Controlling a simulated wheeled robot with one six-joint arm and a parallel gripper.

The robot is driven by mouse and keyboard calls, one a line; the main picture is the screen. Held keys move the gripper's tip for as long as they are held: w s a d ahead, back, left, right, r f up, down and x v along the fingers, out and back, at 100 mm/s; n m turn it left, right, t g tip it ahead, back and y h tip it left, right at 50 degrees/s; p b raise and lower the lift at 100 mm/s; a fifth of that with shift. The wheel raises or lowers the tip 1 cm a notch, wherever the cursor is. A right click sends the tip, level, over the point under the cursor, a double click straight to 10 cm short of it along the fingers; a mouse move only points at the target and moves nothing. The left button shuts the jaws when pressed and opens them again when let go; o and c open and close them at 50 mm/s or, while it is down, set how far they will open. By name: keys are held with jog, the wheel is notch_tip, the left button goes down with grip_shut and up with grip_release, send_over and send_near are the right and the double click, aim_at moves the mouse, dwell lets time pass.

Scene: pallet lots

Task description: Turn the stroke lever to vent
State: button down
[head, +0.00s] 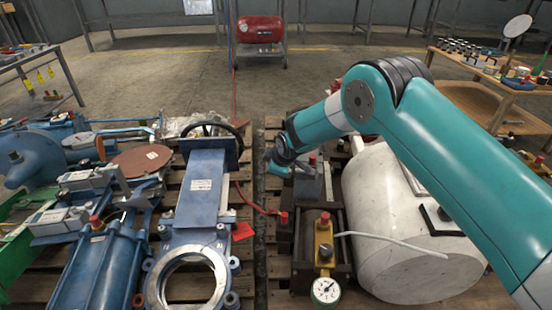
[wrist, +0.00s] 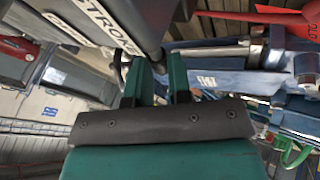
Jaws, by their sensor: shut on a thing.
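A dark grey bar, apparently the stroke lever (wrist: 147,30), runs down from the top edge to between my fingers. My gripper (wrist: 158,70) is shut on it with two green fingers; the contact is partly hidden by the fingers. In the head view, my arm ends at a grey block (head: 309,188) on the right pallet, and the fingers and lever cannot be made out. The lever's marked positions are not readable.
A white cylinder (head: 405,235) lies right of the grey block. A pressure gauge (head: 326,290) stands in front. A blue gate valve with a black handwheel (head: 212,130) lies to the left, across a narrow gap.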

jog(key=shift+s+n+g+y+p, duration=0.35)
jog(key=shift+n+y+p, duration=0.25)
jog(key=shift+n, duration=0.4)
jog(key=shift+s, duration=0.1)
jog(key=c, duration=1.1)
grip_release()
jog(key=shift+o, duration=0.2)
jog(key=shift+r, duration=0.1)
jog(key=p+v, duration=0.6)
jog(key=v, duration=1.1)
jog(key=shift+p, duration=0.35)
jog(key=shift+r, duration=0.1)
